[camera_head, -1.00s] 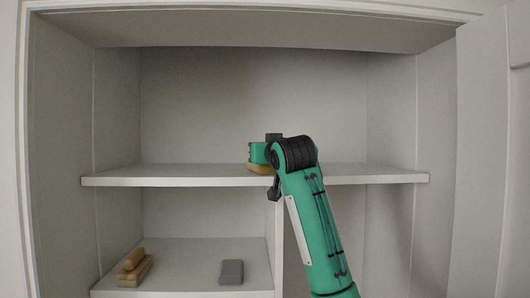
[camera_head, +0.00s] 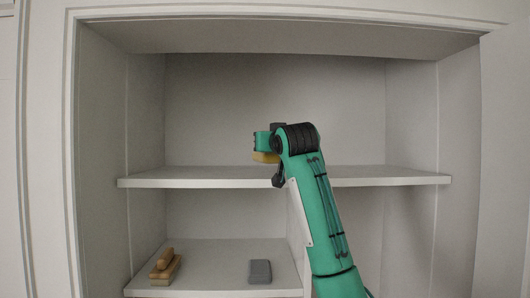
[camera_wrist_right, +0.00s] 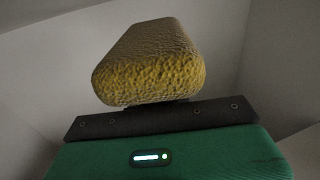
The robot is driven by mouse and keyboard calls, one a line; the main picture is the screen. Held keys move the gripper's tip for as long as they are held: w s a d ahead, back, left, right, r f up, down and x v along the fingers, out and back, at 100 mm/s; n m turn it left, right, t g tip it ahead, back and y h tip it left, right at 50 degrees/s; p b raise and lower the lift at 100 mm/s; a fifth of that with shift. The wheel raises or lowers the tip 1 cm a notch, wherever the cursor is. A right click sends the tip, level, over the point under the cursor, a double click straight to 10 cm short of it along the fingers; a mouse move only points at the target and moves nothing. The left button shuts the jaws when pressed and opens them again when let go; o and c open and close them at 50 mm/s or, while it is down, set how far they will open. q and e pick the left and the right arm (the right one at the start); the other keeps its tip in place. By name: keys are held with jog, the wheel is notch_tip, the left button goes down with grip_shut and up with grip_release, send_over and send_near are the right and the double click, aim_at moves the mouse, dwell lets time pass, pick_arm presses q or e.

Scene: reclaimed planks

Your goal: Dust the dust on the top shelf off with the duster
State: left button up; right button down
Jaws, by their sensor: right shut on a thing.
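The yellow, rough-textured duster (camera_head: 266,157) is held by my right gripper (camera_head: 262,141), in front of the top shelf (camera_head: 200,178) near its middle. The duster's lower edge appears slightly above the shelf board in the head view. In the right wrist view the duster (camera_wrist_right: 150,70) fills the upper middle, beyond the gripper's dark bar. The fingertips are hidden, but the gripper is shut on the duster. I cannot make out any dust on the shelf; my right arm covers part of its front edge. My left gripper is not in view.
On the lower shelf (camera_head: 215,262) are a wooden brush-like item (camera_head: 166,270) at left and a grey block (camera_head: 260,271). An upright divider (camera_head: 297,225) stands under the top shelf. Side walls flank the cupboard. The top shelf looks otherwise empty.

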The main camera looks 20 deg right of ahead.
jog(key=shift+s+d+r, duration=0.1)
jog(key=shift+d+r, duration=0.15)
jog(key=shift+r, duration=0.65)
jog(key=shift+a+r, duration=0.2)
jog(key=shift+r, duration=0.4)
jog(key=shift+a+r, duration=0.15)
jog(key=shift+r, duration=0.75)
jog(key=shift+d, duration=0.1)
